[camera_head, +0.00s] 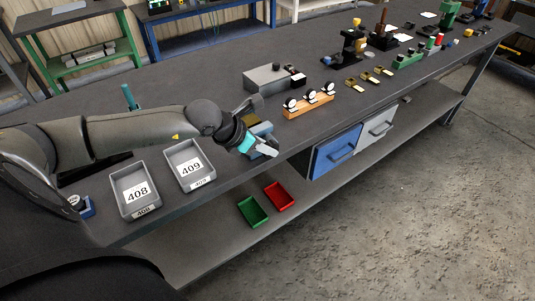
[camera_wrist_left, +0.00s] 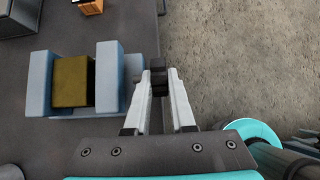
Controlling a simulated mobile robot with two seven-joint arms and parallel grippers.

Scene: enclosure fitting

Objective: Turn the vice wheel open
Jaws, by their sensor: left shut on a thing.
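The vice (camera_head: 262,129) stands at the front edge of the workbench in the head view. In the left wrist view its two blue-grey jaws (camera_wrist_left: 108,78) sit on either side of an olive-brown block (camera_wrist_left: 73,81). The block appears to touch the left jaw, and a narrow dark gap shows at its right. The dark vice wheel (camera_wrist_left: 158,78) lies between the fingertips of my left gripper (camera_wrist_left: 161,88), which is shut on it. In the head view my left gripper (camera_head: 266,150) is beside the vice, and the wheel cannot be made out there. My right gripper is not in view.
Grey trays marked 408 (camera_head: 127,209) and 409 (camera_head: 174,173) stand left of the vice. A grey box (camera_head: 266,80) and a wooden rack of gauges (camera_head: 308,104) stand behind it. Green (camera_head: 252,211) and red (camera_head: 279,197) bins lie on the lower shelf.

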